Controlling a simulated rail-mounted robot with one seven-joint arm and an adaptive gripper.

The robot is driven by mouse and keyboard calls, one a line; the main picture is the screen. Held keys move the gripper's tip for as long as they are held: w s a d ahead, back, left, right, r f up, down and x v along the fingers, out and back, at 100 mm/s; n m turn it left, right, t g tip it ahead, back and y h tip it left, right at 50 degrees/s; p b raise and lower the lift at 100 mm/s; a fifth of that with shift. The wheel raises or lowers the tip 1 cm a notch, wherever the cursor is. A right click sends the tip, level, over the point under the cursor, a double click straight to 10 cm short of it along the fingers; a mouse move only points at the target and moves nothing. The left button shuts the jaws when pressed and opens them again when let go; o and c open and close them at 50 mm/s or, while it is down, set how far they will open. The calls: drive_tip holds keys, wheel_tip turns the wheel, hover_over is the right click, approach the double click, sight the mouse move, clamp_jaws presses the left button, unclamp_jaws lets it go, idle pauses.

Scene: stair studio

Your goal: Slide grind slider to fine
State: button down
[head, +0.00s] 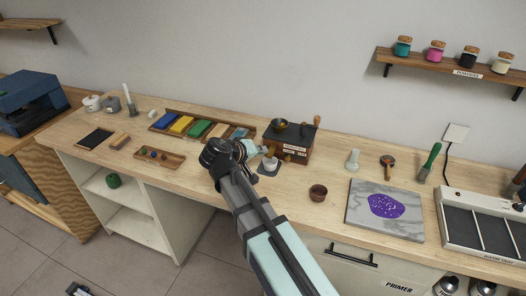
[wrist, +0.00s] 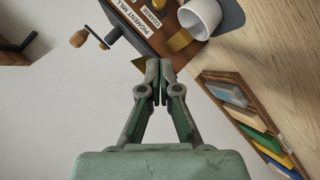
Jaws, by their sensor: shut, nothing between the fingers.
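The pigment mill (head: 299,139) is a dark box with a wooden front, a hopper on top and a crank, on the workbench. In the wrist view the mill (wrist: 160,38) lies at the top, with labels reading PIGMENT MILL and COARSE. No FINE label is readable. My gripper (wrist: 159,72) is shut and empty, its tips close to the mill's lower edge in the picture; contact cannot be told.
A white cup (wrist: 203,14) stands on a dark pad in front of the mill. A wooden tray of coloured blocks (head: 200,126) is to the left. A small brown bowl (head: 318,192) and a grey slab (head: 372,226) with purple pigment are to the right.

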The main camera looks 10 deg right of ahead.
sight(288, 155)
drive_tip(key=p+x, duration=0.2)
drive_tip(key=x, duration=0.4)
drive_tip(key=shift+w+d, duration=0.2)
drive_tip(key=shift+w, duration=0.1)
drive_tip(key=shift+d+f+p, duration=0.65)
drive_tip(key=shift+d+f, duration=0.55)
drive_tip(key=shift+s+d+f, duration=0.1)
drive_tip(key=shift+d+f, duration=0.4)
drive_tip(key=shift+f, duration=0.1)
